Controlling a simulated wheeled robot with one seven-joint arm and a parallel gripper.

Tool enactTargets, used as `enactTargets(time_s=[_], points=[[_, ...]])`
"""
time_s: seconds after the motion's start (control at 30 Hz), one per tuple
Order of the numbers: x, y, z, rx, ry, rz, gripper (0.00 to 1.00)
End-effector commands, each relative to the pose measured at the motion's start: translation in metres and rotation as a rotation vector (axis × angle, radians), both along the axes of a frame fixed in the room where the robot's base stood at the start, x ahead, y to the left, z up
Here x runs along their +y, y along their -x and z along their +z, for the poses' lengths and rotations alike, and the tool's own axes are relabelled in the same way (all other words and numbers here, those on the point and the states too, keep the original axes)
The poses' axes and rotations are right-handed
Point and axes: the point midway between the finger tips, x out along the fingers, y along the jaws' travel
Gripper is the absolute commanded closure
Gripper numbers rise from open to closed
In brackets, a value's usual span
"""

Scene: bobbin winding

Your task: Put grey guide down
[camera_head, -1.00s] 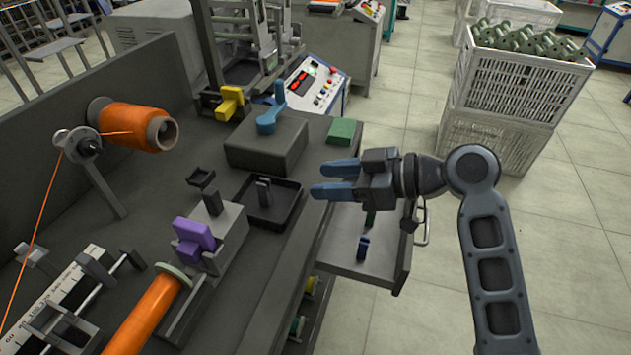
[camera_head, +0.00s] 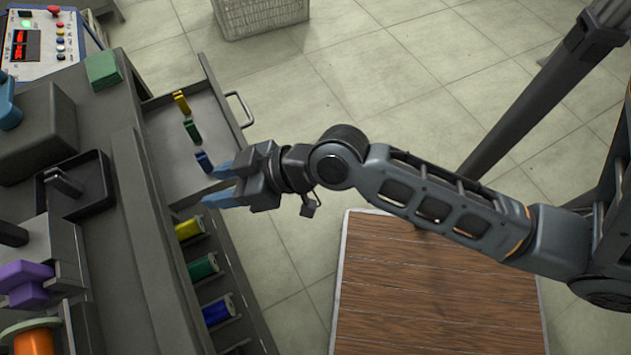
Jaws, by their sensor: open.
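My gripper (camera_head: 214,186) is open, its two blue fingers pointing left, with nothing seen between them. It is at the front edge of the open drawer (camera_head: 165,145), close to a small blue guide (camera_head: 203,161). A small dark grey piece (camera_head: 64,182), which looks like the grey guide, stands in the black tray (camera_head: 104,204) on the bench at left. My gripper is well apart from it. A green guide (camera_head: 191,130) and a yellow guide (camera_head: 181,102) stand in a row with the blue one in the drawer.
Below the drawer, yellow (camera_head: 189,229), green (camera_head: 202,266) and blue (camera_head: 218,309) spools sit in open bays. A green block (camera_head: 102,70) lies at the bench edge. A purple part (camera_head: 25,284) is at lower left. A wooden surface (camera_head: 435,295) is at lower right.

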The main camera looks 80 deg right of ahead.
Motion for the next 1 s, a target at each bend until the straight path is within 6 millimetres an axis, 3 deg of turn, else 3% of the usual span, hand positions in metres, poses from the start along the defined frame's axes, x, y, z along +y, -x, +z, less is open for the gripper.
enactTargets(time_s=[0.03,0.17,0.3,0.5,0.7,1.0], points=[[0.004,0.022,-0.003,0.007,0.011,-0.029,0.52],[0.006,0.068,0.003,-0.02,0.046,-0.095,0.52],[0.01,0.115,0.024,-0.074,0.082,-0.124,0.52],[0.02,0.164,0.065,-0.167,0.105,-0.1,0.52],[0.027,0.183,0.089,-0.223,0.104,-0.066,0.52],[0.028,0.185,0.093,-0.231,0.102,-0.062,0.52]])
